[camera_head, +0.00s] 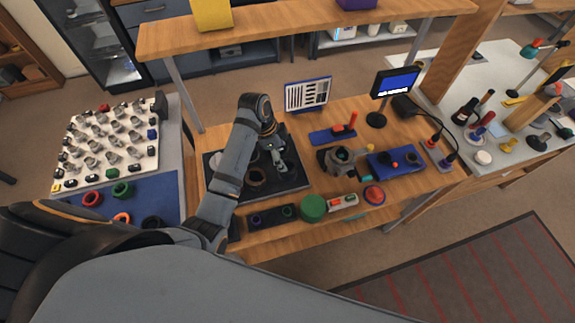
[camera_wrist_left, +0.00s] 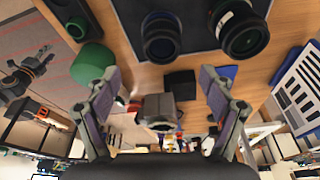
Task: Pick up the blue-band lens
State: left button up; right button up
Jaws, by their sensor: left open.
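A dark mat (camera_head: 222,195) lies on the wooden bench. In the left wrist view one black lens (camera_wrist_left: 160,40) and one lens with a greenish ring (camera_wrist_left: 240,28) stand at the top.
A shelf (camera_head: 300,28) runs above the back. A white board (camera_head: 108,145) with many small parts stands left.

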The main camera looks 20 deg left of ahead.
aim_at(287, 165)
pick_arm(q)
jog(key=x, duration=0.2)
jog(key=shift+s+d+f, duration=0.1)
jog(key=shift+d+f, duration=0.1)
jog(key=shift+f, duration=0.15)
jog(key=f, duration=0.1)
jog(key=f+p, duration=0.1)
jog(key=f, duration=0.1)
jog(key=shift+w+d+p, duration=0.1)
jog(key=shift+w+p, duration=0.2)
jog(key=shift+w, duration=0.1)
jog(key=shift+x, duration=1.2)
jog(key=shift+d+f, duration=0.1)
jog(key=shift+f, duration=0.3)
jog(key=c, duration=1.4)
pick_arm(e)
jog(key=shift+d+r, duration=0.2)
jog(key=shift+r, duration=0.85)
pick_arm(q)
jog(key=shift+c, duration=0.2)
